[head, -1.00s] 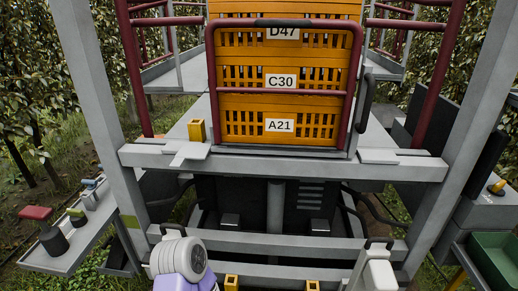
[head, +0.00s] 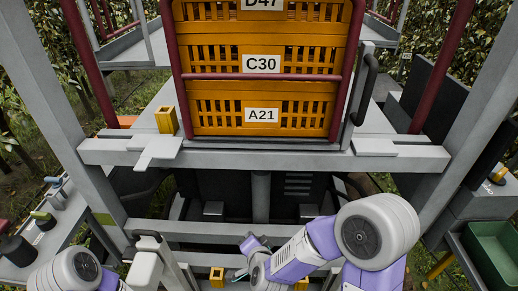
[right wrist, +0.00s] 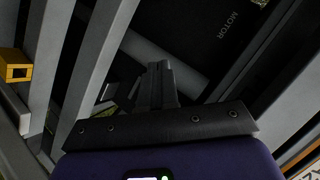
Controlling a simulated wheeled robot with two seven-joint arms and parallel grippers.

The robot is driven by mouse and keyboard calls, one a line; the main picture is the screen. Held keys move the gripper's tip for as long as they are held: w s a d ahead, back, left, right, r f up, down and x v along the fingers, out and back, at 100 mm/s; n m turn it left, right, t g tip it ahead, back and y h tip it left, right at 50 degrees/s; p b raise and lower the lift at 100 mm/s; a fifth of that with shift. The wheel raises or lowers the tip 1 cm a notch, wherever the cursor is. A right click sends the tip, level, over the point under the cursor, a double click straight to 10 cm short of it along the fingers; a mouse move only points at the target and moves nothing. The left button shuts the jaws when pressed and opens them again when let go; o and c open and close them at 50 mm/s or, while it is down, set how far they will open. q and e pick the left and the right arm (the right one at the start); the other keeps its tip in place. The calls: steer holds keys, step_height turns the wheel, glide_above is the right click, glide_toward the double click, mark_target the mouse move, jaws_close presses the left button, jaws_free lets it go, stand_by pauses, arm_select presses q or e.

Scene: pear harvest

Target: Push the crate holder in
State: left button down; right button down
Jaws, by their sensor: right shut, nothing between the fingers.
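The crate holder is a dark red tube frame (head: 176,75) around a stack of orange crates (head: 210,82) labelled D47, C30 and A21. It stands on the grey platform (head: 330,160), with a black handle (head: 371,78) at its right side. Its top is cut off in the head view. My right arm reaches in from the lower right, below the platform edge. My right gripper (right wrist: 160,85) is shut and empty in the right wrist view, among grey beams and a dark panel marked MOTOR. It is apart from the holder. My left arm shows at the lower left; its gripper is out of view.
A grey cross beam (head: 205,232) runs below the platform. A yellow block (head: 166,120) sits left of the crates. Slanted grey posts (head: 448,110) stand on both sides. A green tray (head: 492,248) is at the right; a side shelf with knobs is at the left.

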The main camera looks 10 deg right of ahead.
step_height(320, 180, up, 16)
steer(key=m+t+h, duration=0.3)
steer(key=m+t, duration=0.1)
steer(key=m, duration=0.1)
steer(key=m+t+h+p, duration=0.1)
steer(key=m+t+h, duration=0.1)
steer(key=m, duration=0.3)
glide_toward(263, 148)
steer(key=x, duration=0.6)
steer(key=shift+w+d, duration=0.15)
steer(key=shift+w, duration=0.25)
